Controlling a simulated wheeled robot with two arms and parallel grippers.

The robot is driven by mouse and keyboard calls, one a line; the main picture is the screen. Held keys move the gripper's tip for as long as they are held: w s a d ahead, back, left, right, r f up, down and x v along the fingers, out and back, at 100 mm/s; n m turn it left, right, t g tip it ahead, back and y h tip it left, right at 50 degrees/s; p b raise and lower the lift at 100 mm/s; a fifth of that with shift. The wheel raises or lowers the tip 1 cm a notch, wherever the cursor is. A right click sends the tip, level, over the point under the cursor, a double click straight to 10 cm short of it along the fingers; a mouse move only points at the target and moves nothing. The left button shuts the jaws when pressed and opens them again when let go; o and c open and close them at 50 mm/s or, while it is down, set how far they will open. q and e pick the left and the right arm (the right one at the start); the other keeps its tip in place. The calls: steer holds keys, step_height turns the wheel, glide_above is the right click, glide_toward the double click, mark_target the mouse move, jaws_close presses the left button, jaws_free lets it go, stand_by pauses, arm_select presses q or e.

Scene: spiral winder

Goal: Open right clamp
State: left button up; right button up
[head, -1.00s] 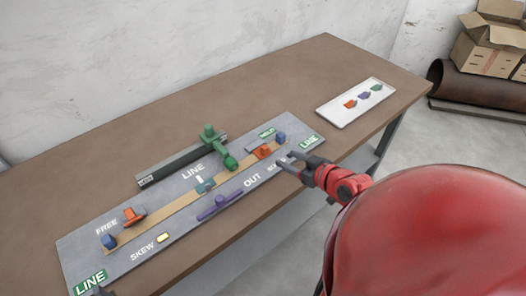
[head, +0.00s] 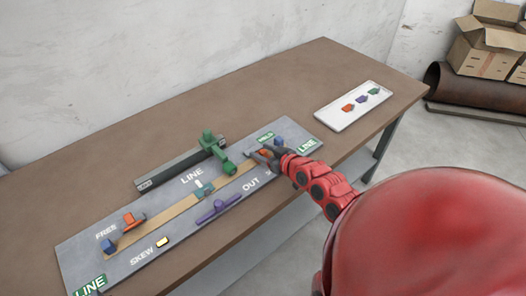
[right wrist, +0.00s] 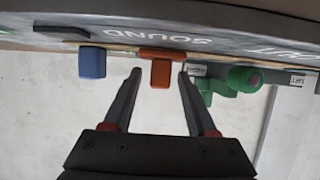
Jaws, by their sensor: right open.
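In the right wrist view the orange block (right wrist: 160,73) stands between the two fingertips of my right gripper (right wrist: 159,76). The gripper is open around it, with a gap visible on both sides. In the head view my right gripper (head: 261,154) partly hides the clamp. The left clamp, also orange (head: 133,222), is at the board's other end near the FREE label. My left gripper is not in view.
A blue block (head: 279,140) is close beside the right clamp, and a green device (head: 222,160) with a dark bar stands on its other side. A purple handle (head: 218,210) lies along the front of the board. A white tray (head: 335,118) holds small coloured pieces.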

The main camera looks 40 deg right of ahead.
jaws_close()
stand_by(0.3)
